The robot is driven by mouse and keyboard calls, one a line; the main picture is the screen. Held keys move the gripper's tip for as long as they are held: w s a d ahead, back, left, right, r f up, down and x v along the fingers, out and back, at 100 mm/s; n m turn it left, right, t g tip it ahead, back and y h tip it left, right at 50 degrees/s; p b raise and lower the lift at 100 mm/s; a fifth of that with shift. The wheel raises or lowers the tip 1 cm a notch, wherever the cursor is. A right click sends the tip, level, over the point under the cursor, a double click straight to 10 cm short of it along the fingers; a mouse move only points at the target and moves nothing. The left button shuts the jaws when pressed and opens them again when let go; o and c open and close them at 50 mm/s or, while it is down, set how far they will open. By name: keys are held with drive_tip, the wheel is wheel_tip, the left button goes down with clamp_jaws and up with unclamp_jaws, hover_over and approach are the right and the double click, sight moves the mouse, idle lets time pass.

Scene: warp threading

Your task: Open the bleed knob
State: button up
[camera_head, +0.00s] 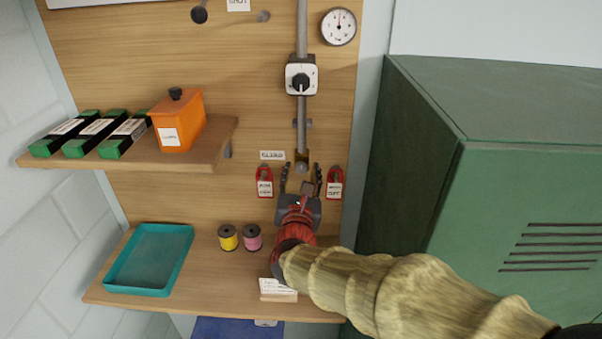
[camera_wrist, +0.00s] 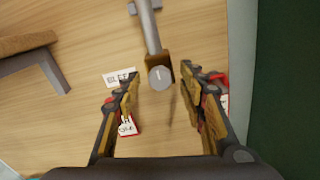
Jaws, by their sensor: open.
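The bleed knob (camera_head: 301,168) is a small round grey knob at the lower end of a grey vertical pipe, on a brass-coloured fitting. In the wrist view the knob (camera_wrist: 160,78) lies just beyond and between my fingertips. A white label (camera_head: 272,155) is beside it on the left; in the wrist view it begins "BLEE" (camera_wrist: 119,78). My gripper (camera_head: 300,176) is open and empty, pointing up at the board just below the knob. Its two fingers (camera_wrist: 161,85) stand apart on either side of the knob, with no contact that I can see.
Red tags hang left (camera_head: 265,182) and right (camera_head: 334,182) of my gripper. A dial switch (camera_head: 301,79) and a gauge (camera_head: 339,26) are above. A shelf (camera_head: 212,143) with an orange box (camera_head: 181,120) is left. A green cabinet (camera_head: 500,190) stands close on the right.

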drive_tip(key=shift+c, duration=0.6)
clamp_jaws()
